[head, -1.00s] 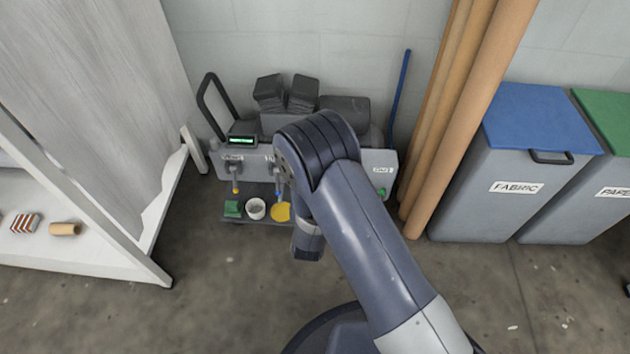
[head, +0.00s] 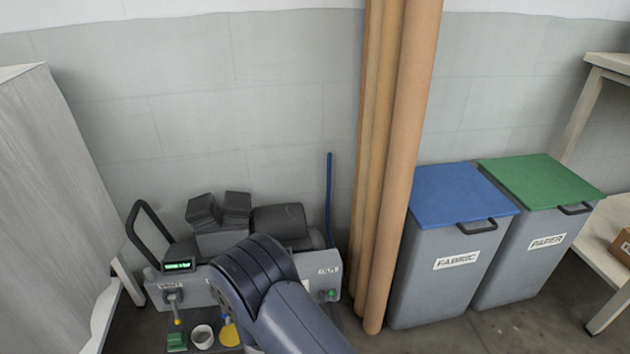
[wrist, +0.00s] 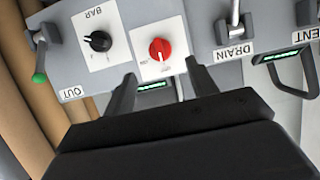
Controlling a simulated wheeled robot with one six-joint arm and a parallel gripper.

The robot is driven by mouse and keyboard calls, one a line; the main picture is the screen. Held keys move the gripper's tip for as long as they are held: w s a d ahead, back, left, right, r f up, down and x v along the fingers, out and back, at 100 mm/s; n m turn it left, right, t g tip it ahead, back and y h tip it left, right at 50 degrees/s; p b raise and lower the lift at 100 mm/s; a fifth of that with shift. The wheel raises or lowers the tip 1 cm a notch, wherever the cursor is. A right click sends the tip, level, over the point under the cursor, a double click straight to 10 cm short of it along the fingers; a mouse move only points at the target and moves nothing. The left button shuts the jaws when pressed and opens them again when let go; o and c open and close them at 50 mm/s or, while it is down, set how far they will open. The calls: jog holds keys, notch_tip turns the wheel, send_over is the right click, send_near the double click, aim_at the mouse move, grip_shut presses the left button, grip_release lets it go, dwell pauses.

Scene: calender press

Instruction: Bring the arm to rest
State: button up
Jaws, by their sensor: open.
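My arm covers the middle of the grey machine (head: 200,291) in the head view; my gripper is hidden there. In the wrist view, my gripper (wrist: 158,82) is open, its two dark fingers apart with nothing between them. The fingers point toward the machine's panel (wrist: 199,25). On that panel are a red knob (wrist: 160,49) near the fingertips, a black BAR knob (wrist: 97,41), a DRAIN lever (wrist: 235,28) and a green-tipped lever (wrist: 39,75). I cannot tell whether the fingers touch the panel.
Tall brown tubes (head: 398,170) stand right of the machine. A grey FABRIC bin with a blue lid (head: 452,194) and a PAPER bin with a green lid (head: 540,182) stand further right. A pale draped sheet (head: 50,200) is at left. Some floor shows at lower right.

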jog(key=b+x, duration=0.2)
jog(key=x, duration=0.4)
jog(key=shift+w, duration=0.25)
jog(key=shift+a, duration=0.1)
